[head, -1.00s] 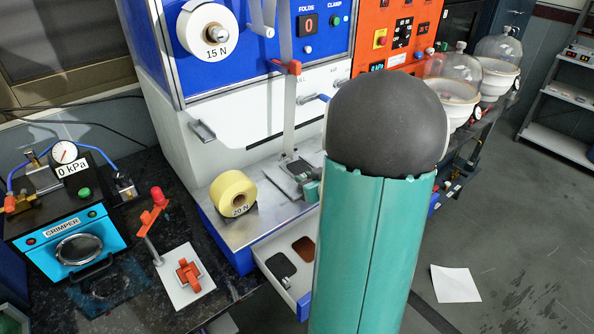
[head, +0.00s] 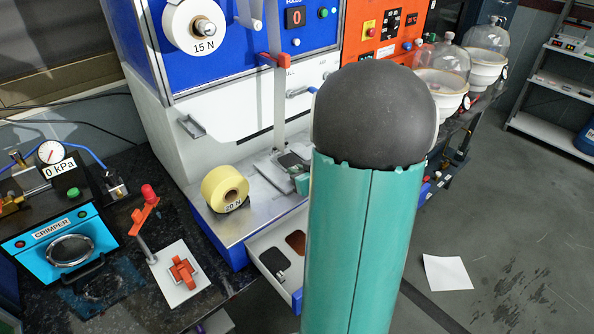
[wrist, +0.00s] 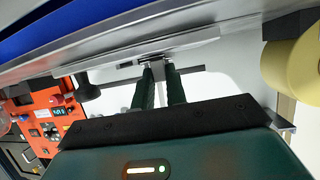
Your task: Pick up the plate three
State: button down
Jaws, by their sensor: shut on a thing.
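My gripper is mostly hidden behind my arm in the head view, where a small teal part of it shows by the metal stage (head: 252,213). In the wrist view my gripper (wrist: 160,68) has its two dark fingers close together, shut on a thin pale grey piece that shows between them. I cannot tell whether this piece is plate three, as no label shows. A dark flat piece (head: 293,162) lies on the stage near the gripper. A pulled-out white drawer (head: 271,238) below holds a black plate (head: 273,259) and a brown plate (head: 296,242).
A yellow 20 N roll (head: 224,188) stands on the stage, and it shows in the wrist view (wrist: 292,68). A vertical bar with a red clamp (head: 276,61) rises behind. The crimper (head: 55,235) and an orange fixture (head: 182,270) are at left. Glass domes (head: 442,65) stand right.

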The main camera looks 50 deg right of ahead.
jog(key=r, duration=0.3)
jog(key=shift+s+r, duration=0.25)
jog(key=s+r, duration=0.9)
jog(key=s, duration=0.4)
jog(key=shift+s+a, duration=0.2)
jog(key=shift+a, duration=0.2)
jog(key=shift+w, duration=0.15)
